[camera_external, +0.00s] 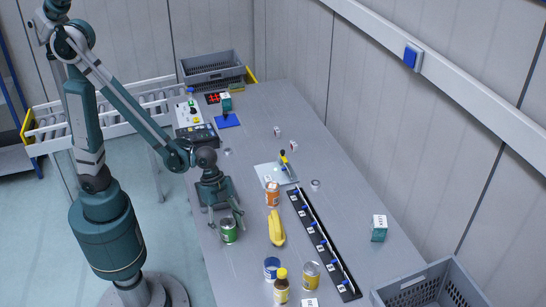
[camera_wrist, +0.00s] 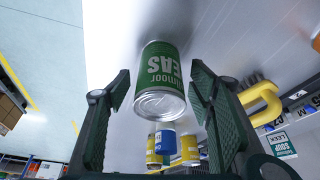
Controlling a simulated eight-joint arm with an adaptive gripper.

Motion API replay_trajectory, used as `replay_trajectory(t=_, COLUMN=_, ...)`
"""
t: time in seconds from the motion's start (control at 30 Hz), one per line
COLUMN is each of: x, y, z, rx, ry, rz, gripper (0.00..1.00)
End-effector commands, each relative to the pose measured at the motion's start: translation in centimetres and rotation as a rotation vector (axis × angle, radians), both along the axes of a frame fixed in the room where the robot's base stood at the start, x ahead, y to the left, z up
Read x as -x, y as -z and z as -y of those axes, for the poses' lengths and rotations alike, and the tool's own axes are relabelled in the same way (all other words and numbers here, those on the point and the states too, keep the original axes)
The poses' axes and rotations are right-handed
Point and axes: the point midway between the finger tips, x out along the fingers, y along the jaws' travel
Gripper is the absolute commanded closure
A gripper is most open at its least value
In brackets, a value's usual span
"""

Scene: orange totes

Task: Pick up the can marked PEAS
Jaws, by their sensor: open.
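The green can marked PEAS (camera_external: 228,235) stands upright on the grey table near its left edge. In the wrist view the can (camera_wrist: 162,72) fills the space between the fingers, with its green label upside down and a silver end towards the camera. My gripper (camera_external: 226,218) is open at the can, with one finger on either side of it. In the wrist view my gripper (camera_wrist: 159,82) shows a gap beside the can on each side. The fingers partly hide the can in the external view.
A blue can (camera_external: 272,268), a yellow-capped bottle (camera_external: 281,290) and a yellow can (camera_external: 310,275) stand nearer the front. A black strip (camera_external: 322,245) runs along the right.

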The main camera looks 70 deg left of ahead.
Motion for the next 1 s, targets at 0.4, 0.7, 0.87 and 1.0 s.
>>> replay_trajectory(t=0.4, x=-0.01, y=-0.01, z=-0.01, rx=0.0, ry=0.0, rz=0.0, gripper=0.6)
replay_trajectory(t=0.7, x=-0.01, y=-0.01, z=-0.01, rx=0.0, ry=0.0, rz=0.0, gripper=0.85)
replay_trajectory(t=0.87, x=-0.01, y=-0.08, z=0.0, rx=0.0, ry=0.0, rz=0.0, gripper=0.85)
replay_trajectory(t=1.0, x=-0.01, y=-0.44, z=-0.01, rx=0.0, ry=0.0, rz=0.0, gripper=0.85)
